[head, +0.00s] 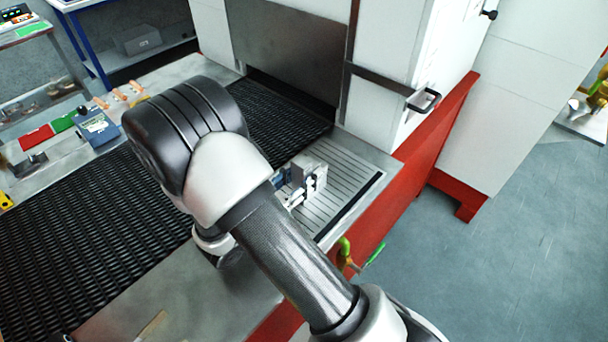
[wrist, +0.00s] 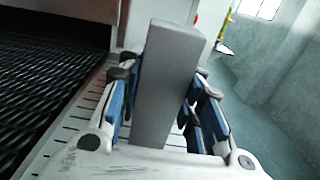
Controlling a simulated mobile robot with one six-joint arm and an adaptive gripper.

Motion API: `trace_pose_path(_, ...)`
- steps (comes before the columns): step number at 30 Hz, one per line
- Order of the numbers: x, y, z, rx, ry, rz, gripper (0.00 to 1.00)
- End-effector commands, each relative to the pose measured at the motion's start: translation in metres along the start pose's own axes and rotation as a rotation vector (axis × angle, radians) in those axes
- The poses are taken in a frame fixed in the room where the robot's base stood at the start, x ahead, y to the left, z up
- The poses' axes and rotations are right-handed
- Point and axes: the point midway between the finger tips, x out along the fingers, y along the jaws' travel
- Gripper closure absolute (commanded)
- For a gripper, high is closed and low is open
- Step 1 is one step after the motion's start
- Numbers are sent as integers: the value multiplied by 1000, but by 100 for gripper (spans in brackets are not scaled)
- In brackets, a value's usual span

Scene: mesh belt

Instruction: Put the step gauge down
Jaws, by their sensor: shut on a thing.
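The step gauge is a plain grey block (head: 303,168). It also shows in the wrist view as a tall grey bar (wrist: 168,85) between the blue finger pads. My gripper (head: 292,190) is shut on it, with one finger on each side, also seen in the wrist view (wrist: 168,72). The block is over the slotted metal plate (head: 345,185) beside the belt. Whether its underside touches the plate is hidden. My arm covers part of the gripper in the head view.
The black mesh belt (head: 85,235) runs left of the plate into the white machine (head: 400,50). A blue box (head: 97,128), red and green pieces and orange-handled tools lie on the far ledge. Green-handled pliers (head: 347,253) hang at the red front side. The plate's right part is clear.

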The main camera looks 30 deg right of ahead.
Motion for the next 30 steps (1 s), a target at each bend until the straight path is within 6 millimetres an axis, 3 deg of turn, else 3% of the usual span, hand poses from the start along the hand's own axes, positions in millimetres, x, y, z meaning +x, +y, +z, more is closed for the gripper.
trace_pose_path(3, 0, 0, -3, 0, -2, 0, 100)
trace_pose_path(4, 0, 0, -4, 0, 0, 0, 66)
trace_pose_path(12, 0, 0, -3, -1, 0, 0, 48)
trace_pose_path(24, -1, 0, 2, -1, 0, 1, 47)
trace_pose_path(30, -35, 2, 2, -1, 0, 8, 47)
